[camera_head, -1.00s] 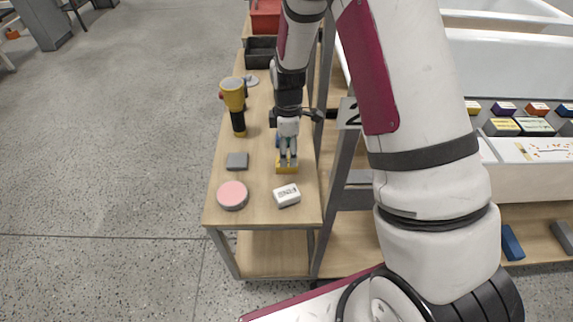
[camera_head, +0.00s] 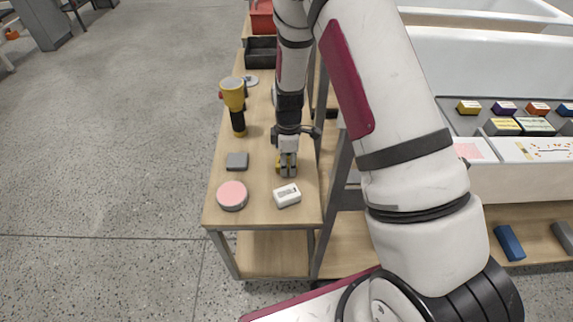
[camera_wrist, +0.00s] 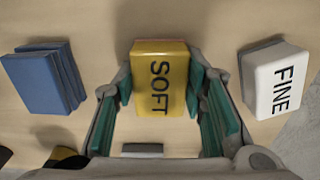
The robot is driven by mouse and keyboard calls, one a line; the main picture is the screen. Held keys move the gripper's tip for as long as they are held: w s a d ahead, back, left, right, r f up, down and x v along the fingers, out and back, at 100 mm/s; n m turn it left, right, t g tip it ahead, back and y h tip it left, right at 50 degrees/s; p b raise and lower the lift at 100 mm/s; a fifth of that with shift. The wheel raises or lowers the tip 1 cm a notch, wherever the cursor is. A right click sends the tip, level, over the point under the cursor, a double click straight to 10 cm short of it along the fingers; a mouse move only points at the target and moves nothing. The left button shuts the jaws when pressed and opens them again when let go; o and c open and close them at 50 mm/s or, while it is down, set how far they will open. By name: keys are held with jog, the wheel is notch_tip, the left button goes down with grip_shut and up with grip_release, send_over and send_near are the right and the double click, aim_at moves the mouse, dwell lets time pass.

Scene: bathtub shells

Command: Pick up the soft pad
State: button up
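The soft pad is a yellow block marked SOFT (camera_wrist: 160,78) in the middle of the wrist view, on the wooden table. In the head view it is mostly hidden behind my gripper (camera_head: 287,168), with a little yellow showing. In the wrist view my gripper's green-lined fingers (camera_wrist: 160,100) stand one on each side of the pad, with narrow gaps seeming to show between them and its sides. The gripper looks open, with its fingertips down around the pad.
A white FINE block (camera_wrist: 278,80) lies right of the pad and a blue block (camera_wrist: 45,80) left of it in the wrist view. On the tabletop (camera_head: 255,213) are a pink round tin (camera_head: 232,195), a grey block (camera_head: 237,161) and a yellow-black flashlight (camera_head: 235,100).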

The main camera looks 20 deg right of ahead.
aim_at(288, 161)
jog(key=c, duration=0.5)
jog(key=shift+o, duration=0.2)
notch_tip(288, 161, up, 10)
jog(key=shift+r+p, duration=0.1)
jog(key=shift+p, duration=0.2)
jog(key=o, duration=0.5)
jog(key=shift+c, duration=1.4)
